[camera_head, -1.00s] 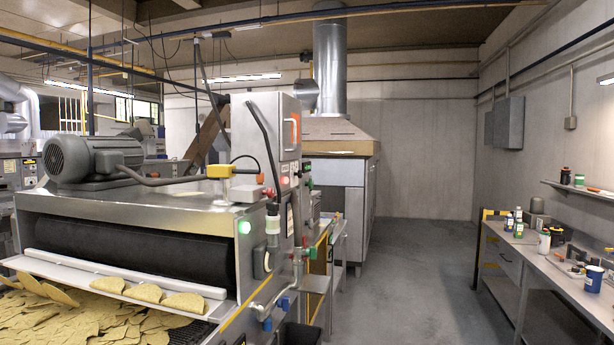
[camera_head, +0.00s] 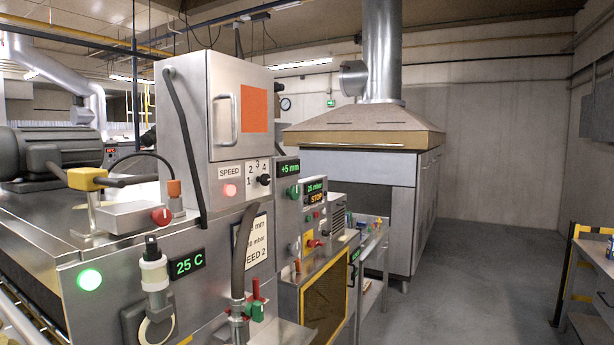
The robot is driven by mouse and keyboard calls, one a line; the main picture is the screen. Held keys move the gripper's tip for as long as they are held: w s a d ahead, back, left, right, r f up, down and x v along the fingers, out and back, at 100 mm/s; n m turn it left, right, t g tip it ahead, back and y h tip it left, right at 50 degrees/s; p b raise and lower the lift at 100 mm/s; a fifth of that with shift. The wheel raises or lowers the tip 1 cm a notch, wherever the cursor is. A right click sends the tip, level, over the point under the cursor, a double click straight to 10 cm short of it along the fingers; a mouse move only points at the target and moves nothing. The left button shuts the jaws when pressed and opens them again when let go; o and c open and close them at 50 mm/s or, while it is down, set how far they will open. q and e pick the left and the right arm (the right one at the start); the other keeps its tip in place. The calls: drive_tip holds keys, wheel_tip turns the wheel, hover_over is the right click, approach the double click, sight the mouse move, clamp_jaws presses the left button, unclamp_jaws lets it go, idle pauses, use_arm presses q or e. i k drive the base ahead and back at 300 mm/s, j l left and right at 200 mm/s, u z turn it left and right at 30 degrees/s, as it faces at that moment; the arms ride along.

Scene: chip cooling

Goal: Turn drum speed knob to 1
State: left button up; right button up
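The drum speed knob (camera_head: 264,180) is a small black knob on the steel control box, with the numbers 1, 2, 3 and 4 around it. A SPEED label (camera_head: 229,172) and a lit red lamp (camera_head: 230,190) sit to its left. The knob's exact pointing is too small to tell. A partly hidden white plate (camera_head: 250,240) below ends in "EED 2". Neither of my grippers is in view.
Green and red valve handles (camera_head: 256,300) stick out below the panel. Open floor (camera_head: 480,270) lies to the right, with a workbench (camera_head: 598,260) at the right edge.

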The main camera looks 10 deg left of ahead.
sight(265, 179)
drive_tip(key=i+l+u, duration=0.65)
drive_tip(key=l, duration=0.35)
drive_tip(key=i+l+u, duration=0.2)
drive_tip(key=l, duration=0.2)
drive_tip(key=i, duration=0.05)
